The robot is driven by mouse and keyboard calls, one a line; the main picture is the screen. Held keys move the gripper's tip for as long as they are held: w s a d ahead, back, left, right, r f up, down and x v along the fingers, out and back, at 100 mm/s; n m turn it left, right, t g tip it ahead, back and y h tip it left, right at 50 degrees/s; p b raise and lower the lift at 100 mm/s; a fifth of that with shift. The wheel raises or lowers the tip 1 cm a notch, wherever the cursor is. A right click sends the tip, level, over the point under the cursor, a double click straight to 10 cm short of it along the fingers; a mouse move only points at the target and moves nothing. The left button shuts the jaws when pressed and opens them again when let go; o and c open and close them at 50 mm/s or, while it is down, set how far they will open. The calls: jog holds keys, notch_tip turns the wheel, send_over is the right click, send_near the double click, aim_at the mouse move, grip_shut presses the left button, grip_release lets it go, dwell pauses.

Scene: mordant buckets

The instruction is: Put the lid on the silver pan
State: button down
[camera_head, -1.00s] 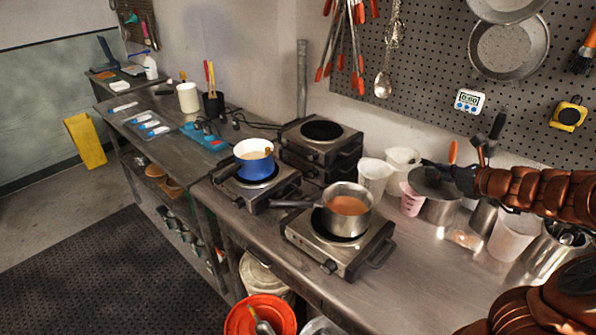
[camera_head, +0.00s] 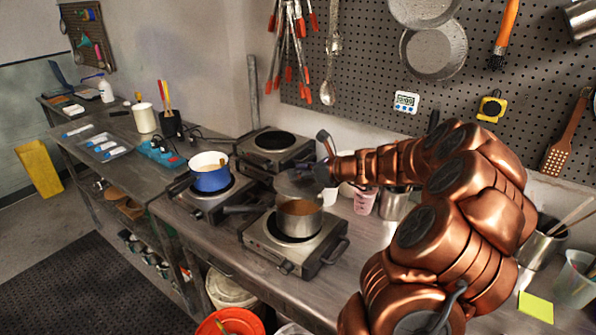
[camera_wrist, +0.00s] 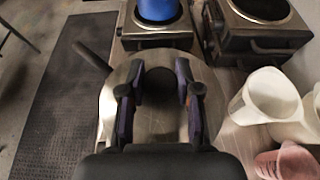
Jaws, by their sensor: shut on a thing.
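The silver pan (camera_head: 300,222) stands on the near hot plate, with reddish-brown liquid inside and its dark handle pointing left. My gripper (camera_head: 325,167) is shut on the lid (camera_head: 293,184), a grey disc held in the air just above and behind the pan's rim in the head view. In the wrist view the lid (camera_wrist: 152,122) spreads below the fingers (camera_wrist: 158,95) and hides most of the pan; the pan's handle (camera_wrist: 92,58) sticks out at upper left. The knob is mostly hidden between the fingers. I cannot tell the exact gap between lid and pan.
A blue pot (camera_head: 210,178) sits on the hot plate to the left. Stacked hot plates (camera_head: 274,150) stand behind. White beakers (camera_wrist: 268,95) and a pink cup (camera_head: 364,200) are right of the pan. An orange bucket (camera_head: 230,322) is below the counter edge.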

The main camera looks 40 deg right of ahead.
aim_at(304, 184)
jog(key=shift+f+b, duration=1.75)
jog(key=shift+f, duration=0.45)
jog(key=shift+f+p, duration=0.2)
jog(key=shift+p, duration=0.2)
jog(key=shift+f, duration=0.6)
jog(key=c, duration=0.7)
grip_release()
jog(key=v, duration=1.2)
